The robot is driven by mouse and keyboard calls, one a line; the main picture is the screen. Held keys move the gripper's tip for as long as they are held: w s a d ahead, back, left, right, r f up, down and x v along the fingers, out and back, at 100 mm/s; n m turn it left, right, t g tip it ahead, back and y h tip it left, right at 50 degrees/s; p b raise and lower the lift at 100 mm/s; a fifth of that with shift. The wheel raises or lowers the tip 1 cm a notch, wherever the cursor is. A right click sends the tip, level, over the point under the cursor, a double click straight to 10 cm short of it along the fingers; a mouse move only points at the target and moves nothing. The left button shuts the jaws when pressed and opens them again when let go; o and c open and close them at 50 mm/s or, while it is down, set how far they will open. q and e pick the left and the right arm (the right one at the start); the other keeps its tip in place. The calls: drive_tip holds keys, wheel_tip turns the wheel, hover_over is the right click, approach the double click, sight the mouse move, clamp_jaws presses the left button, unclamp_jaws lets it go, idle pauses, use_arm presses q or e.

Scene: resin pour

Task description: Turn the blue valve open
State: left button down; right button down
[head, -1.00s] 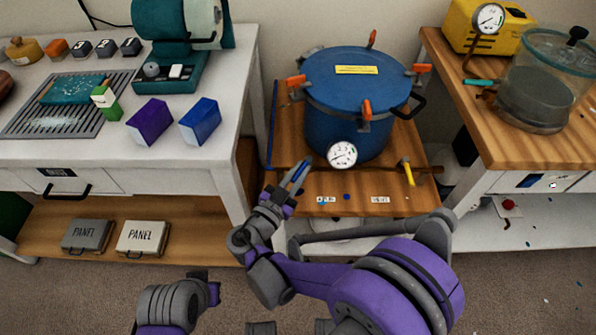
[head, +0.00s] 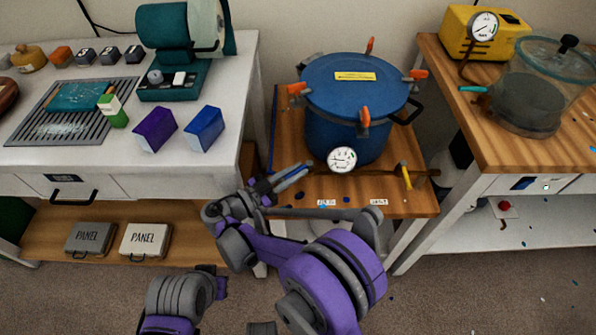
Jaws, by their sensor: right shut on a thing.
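The blue pressure pot (head: 345,125) stands on a wooden stand, with a white dial gauge (head: 341,159) on its front. A pipe runs out to both sides below the gauge. The yellow valve handle (head: 407,175) is on the right side. The blue valve handle (head: 291,180) is on the left side, slanting close to level. My right gripper (head: 288,178) is shut on it; the fingers hide part of the handle and the valve body. My left gripper is not in view.
Two small labels (head: 378,202) lie on the stand's front edge. The left bench (head: 60,150) holds a purple box (head: 155,129) and a blue box (head: 202,128). The right bench (head: 500,145) carries a yellow pump (head: 465,30) and a clear chamber (head: 535,90).

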drive_tip(key=c, duration=0.9)
unclamp_jaws()
drive_tip(key=shift+o, duration=0.2)
